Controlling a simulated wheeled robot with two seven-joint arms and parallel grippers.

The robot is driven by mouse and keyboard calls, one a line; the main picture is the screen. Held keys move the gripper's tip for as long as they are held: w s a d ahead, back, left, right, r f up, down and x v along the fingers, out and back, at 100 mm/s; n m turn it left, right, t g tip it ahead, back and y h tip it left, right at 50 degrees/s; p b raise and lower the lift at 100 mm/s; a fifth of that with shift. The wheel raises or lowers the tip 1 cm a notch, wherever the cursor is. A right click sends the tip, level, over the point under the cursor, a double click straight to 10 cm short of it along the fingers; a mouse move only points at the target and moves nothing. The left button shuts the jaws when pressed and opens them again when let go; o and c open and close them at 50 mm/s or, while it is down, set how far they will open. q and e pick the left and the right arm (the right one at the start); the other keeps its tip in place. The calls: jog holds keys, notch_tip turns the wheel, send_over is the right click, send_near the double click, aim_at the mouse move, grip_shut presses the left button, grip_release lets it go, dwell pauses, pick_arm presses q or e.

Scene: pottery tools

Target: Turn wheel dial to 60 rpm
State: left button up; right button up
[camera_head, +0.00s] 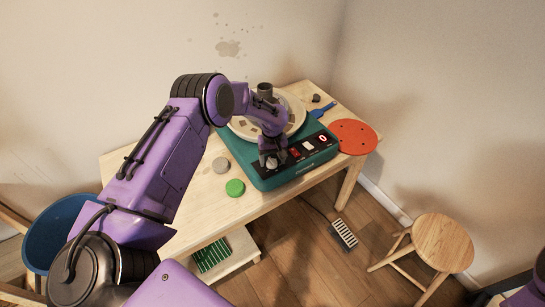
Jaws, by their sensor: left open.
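The pottery wheel (255,178) is a teal box on the wooden table, with a pale round wheel head (297,106) on top. Its dark front panel carries a light round dial (271,163) at the left end, a red switch (295,152), and a small display (322,138) at the right that seems to read 0. My left gripper (272,158) points down over the dial with open jaws around or just above it; I cannot tell whether they touch it. The gripper partly hides the dial, so its pointer does not show. My right gripper is out of view.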

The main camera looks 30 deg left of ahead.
pick_arm(q)
jog(key=shift+s+r, duration=0.15)
jog(key=shift+s, duration=0.2)
jog(key=shift+c, duration=0.6)
jog(key=c, duration=0.9)
jog(key=shift+c, duration=0.2)
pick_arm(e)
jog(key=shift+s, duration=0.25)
